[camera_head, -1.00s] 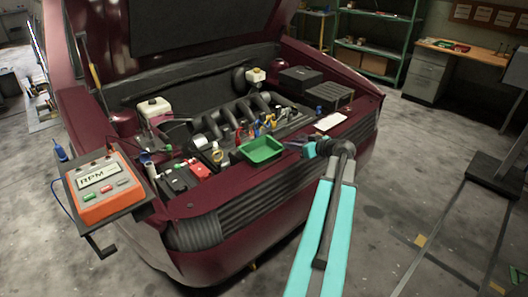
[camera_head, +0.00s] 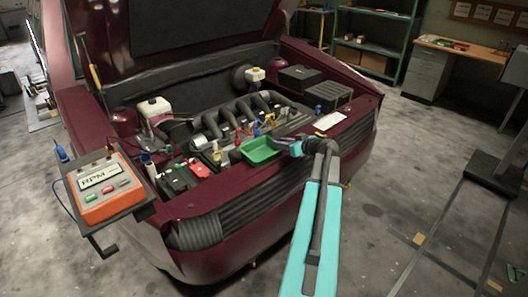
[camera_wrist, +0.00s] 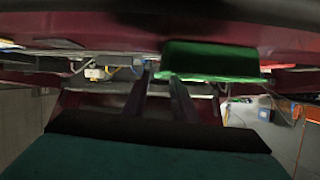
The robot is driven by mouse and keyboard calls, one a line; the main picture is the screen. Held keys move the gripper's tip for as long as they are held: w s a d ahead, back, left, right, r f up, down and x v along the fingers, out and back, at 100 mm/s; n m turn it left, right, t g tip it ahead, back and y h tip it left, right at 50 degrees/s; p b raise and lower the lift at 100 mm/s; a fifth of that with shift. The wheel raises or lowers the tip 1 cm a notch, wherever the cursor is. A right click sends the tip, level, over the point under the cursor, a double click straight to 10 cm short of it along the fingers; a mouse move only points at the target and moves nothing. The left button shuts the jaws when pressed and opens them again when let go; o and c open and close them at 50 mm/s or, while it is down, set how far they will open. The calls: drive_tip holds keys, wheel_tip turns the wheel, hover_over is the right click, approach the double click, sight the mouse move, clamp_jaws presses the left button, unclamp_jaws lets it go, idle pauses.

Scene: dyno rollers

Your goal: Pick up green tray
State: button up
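The green tray (camera_head: 262,155) is a small open tray at the front of the engine bay. My gripper (camera_head: 284,143) is at the tray's right end in the head view, very close to it; contact cannot be made out. In the wrist view, the green tray (camera_wrist: 212,58) shows at upper right, just past the fingertips. My gripper (camera_wrist: 160,78) shows there as two dark fingers with a gap between them. The tray's near corner overlaps the tips in the picture, but no grip on it shows.
Red and black boxes (camera_head: 199,168) sit left of the tray. Coloured-handled tools (camera_head: 256,128) stand behind it. The orange RPM meter (camera_head: 100,188) is at the left. A white card (camera_head: 330,121) and a dark crate (camera_head: 328,94) lie to the right on the car.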

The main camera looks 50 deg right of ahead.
sight(261, 152)
drive_tip(key=shift+p+x, duration=0.8)
drive_tip(key=shift+x, duration=1.5)
drive_tip(key=shift+s+f, duration=0.1)
drive_tip(key=shift+f, duration=0.1)
clamp_jaws()
